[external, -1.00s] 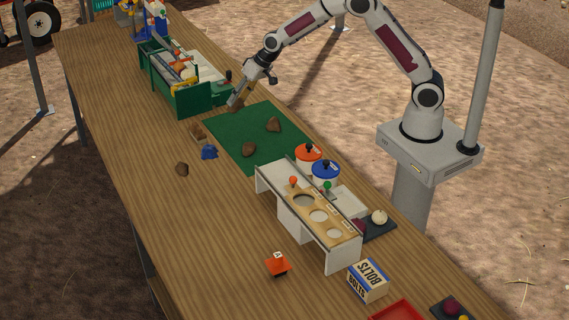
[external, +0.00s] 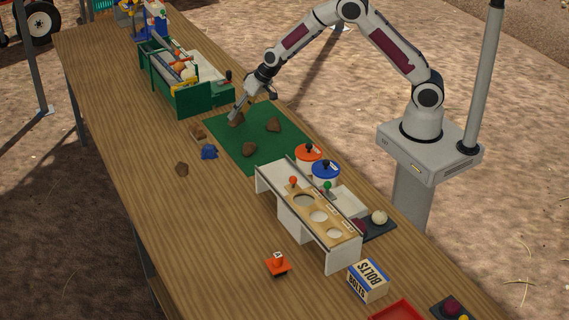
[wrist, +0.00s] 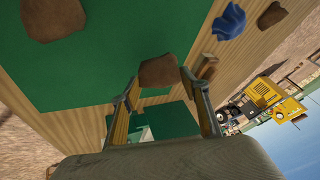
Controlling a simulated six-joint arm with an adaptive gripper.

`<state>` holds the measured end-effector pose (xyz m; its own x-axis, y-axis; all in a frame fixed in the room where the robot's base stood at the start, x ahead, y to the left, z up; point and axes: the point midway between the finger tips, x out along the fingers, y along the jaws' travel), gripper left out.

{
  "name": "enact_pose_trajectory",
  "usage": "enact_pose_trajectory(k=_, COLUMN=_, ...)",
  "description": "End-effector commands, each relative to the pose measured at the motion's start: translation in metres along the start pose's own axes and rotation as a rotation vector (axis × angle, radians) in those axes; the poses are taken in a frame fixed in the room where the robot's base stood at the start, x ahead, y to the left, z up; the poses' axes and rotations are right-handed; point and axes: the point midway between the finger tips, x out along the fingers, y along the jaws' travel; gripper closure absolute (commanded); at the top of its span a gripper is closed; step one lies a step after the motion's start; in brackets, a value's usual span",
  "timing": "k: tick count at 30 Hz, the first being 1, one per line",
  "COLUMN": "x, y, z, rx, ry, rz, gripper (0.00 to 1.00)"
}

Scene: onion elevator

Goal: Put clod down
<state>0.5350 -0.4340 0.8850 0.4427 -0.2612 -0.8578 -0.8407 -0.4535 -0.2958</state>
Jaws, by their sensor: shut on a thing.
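My gripper (external: 235,114) is shut on a brown clod (external: 237,120) at the far left end of the green mat (external: 228,139). In the wrist view the clod (wrist: 159,71) sits between the two fingertips, over the mat's green. Whether it touches the mat I cannot tell. Two other brown clods lie on the mat, one to the right (external: 273,124) and one nearer the front (external: 249,149). Another clod (external: 182,168) lies on the bare wood.
A green machine (external: 182,98) stands just behind my gripper. A blue lump (external: 208,152) and a small brown block (external: 198,131) lie beside the mat. A white sorter with holes (external: 288,213) and red-lidded (external: 309,152) and blue-lidded (external: 325,170) pots stand past the mat's right end.

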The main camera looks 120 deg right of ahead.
Motion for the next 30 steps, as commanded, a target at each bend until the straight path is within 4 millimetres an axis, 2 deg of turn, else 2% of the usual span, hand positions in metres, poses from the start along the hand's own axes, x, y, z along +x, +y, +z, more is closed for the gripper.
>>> enact_pose_trajectory(k=12, x=0.026, y=0.009, z=0.013, rx=0.001, ry=0.0, rz=0.001, gripper=0.83)
enact_pose_trajectory(k=27, x=0.03, y=0.011, z=0.015, rx=0.001, ry=0.0, rz=0.001, gripper=0.83)
enact_pose_trajectory(k=28, x=0.03, y=0.011, z=0.015, rx=0.001, ry=-0.001, rz=0.001, gripper=0.5)
enact_pose_trajectory(k=30, x=0.03, y=0.011, z=0.015, rx=0.001, ry=-0.001, rz=0.001, gripper=0.38)
